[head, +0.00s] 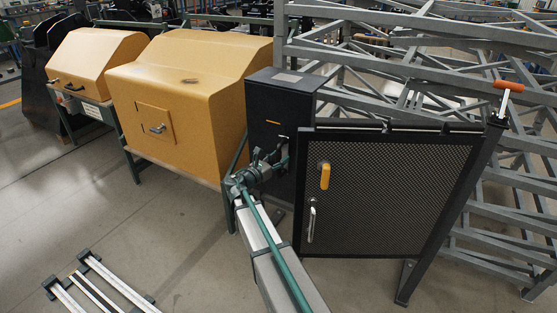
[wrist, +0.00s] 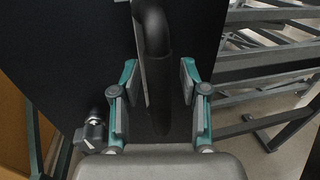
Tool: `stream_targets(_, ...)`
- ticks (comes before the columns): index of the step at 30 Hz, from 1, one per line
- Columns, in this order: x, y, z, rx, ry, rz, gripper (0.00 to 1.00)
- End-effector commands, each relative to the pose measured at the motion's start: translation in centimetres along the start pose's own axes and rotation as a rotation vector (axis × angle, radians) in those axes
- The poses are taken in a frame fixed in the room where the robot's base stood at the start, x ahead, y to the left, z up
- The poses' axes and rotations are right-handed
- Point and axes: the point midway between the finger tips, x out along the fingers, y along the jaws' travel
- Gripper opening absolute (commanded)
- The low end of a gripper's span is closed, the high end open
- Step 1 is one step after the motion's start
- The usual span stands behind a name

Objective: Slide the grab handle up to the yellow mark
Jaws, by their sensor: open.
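The grab handle (wrist: 155,55) is a black bent bar on a dark panel. In the wrist view it runs down between the two fingers of my gripper (wrist: 157,92). The fingers are open, one on each side of the bar, with a visible gap at least on the right. In the head view my gripper (head: 281,152) is at the front of a tall dark cabinet (head: 265,105) and mostly covers the handle. A short orange-yellow line (head: 293,122) shows on the cabinet face above my gripper; it may be the yellow mark. No yellow mark shows in the wrist view.
A black knob (wrist: 92,132) sits left of the handle. A mesh panel (head: 385,195) with a yellow grip (head: 325,176) and a metal pull (head: 311,222) stands close to the right. A yellow machine housing (head: 185,95) stands left. Grey steel frames (head: 430,60) fill the back right.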

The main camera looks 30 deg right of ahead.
Motion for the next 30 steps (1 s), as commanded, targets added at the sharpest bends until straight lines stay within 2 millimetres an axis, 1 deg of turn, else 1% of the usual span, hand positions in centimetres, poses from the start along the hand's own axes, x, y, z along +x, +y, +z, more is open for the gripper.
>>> stream_targets(6, 0.0, 0.0, 0.0, 0.0, 0.0, 0.0, 0.45)
stream_targets(8, 0.0, 0.0, 0.0, 0.0, 0.0, 0.0, 0.36)
stream_targets(12, 0.0, 0.0, 0.0, 0.0, 0.0, 0.0, 0.13)
stream_targets(14, 0.0, 0.0, 0.0, 0.0, 0.0, 0.0, 0.03)
stream_targets(15, 0.0, 0.0, 0.0, 0.0, 0.0, 0.0, 0.0)
stream_targets(25, 0.0, 0.0, 0.1, 0.0, 0.0, 0.0, 0.0)
stream_targets(28, 0.0, 0.0, 0.7, 0.0, 0.0, -0.001, 0.0)
stream_targets(30, 0.0, 0.0, 1.4, 0.0, -0.001, -0.001, 0.0)
